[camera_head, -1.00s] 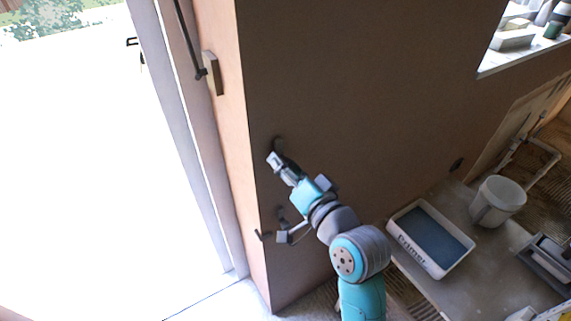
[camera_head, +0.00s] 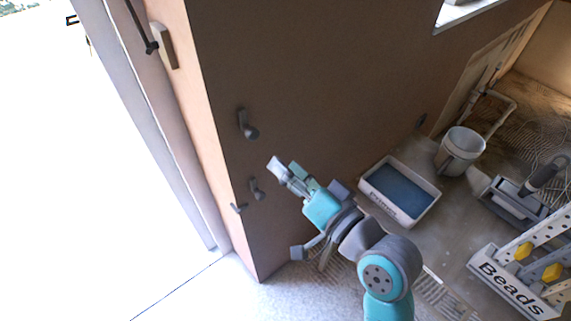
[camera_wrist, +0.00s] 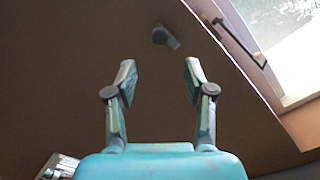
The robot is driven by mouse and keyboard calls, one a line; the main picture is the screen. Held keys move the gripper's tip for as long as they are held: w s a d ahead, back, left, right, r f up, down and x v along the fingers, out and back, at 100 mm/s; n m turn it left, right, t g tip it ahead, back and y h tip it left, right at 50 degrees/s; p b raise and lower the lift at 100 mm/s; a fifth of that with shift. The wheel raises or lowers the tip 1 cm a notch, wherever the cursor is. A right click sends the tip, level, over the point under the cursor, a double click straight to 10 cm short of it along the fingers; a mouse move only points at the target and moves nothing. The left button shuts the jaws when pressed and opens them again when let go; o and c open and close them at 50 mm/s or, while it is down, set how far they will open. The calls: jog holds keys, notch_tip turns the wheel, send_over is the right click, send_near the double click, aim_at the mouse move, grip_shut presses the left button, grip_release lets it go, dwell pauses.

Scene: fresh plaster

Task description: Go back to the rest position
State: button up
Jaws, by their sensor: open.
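My gripper (camera_wrist: 158,85) is open and empty in the wrist view, its two fingers spread apart toward a brown plaster wall. In the head view my gripper (camera_head: 283,168) is in front of the same wall (camera_head: 320,80), to the right of and below a dark wall-mounted fitting (camera_head: 247,125). A dark round-headed fitting also shows beyond the fingertips in the wrist view (camera_wrist: 163,36). Two smaller dark fittings, an upper one (camera_head: 257,190) and a lower one (camera_head: 238,208), sit on the wall near its left corner.
A white Primer tray (camera_head: 432,208) with blue liquid, a white bucket (camera_head: 460,150), a grey tool box (camera_head: 515,205) and a Beads box (camera_head: 512,292) stand to the right. A bright doorway opens on the left.

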dwell(0.3)
jog(key=s+d+f+m+t+h, duration=0.1)
jog(key=s+d+f+h, duration=0.4)
jog(key=f, duration=0.4)
jog(key=s+d+f+m+t+h, duration=0.1)
jog(key=s+d+f+m+h, duration=0.15)
jog(key=s+d+f, duration=0.45)
jog(key=s+d+f+n+h, duration=0.2)
jog(key=s+d, duration=0.1)
jog(key=s, duration=0.7)
jog(key=s+d+f+n+g+h, duration=0.1)
jog(key=s+d+f+n+h, duration=0.1)
jog(key=s, duration=0.9)
jog(key=shift+s+d+n, duration=0.2)
jog(key=shift+d+n, duration=0.15)
jog(key=shift+d, duration=0.25)
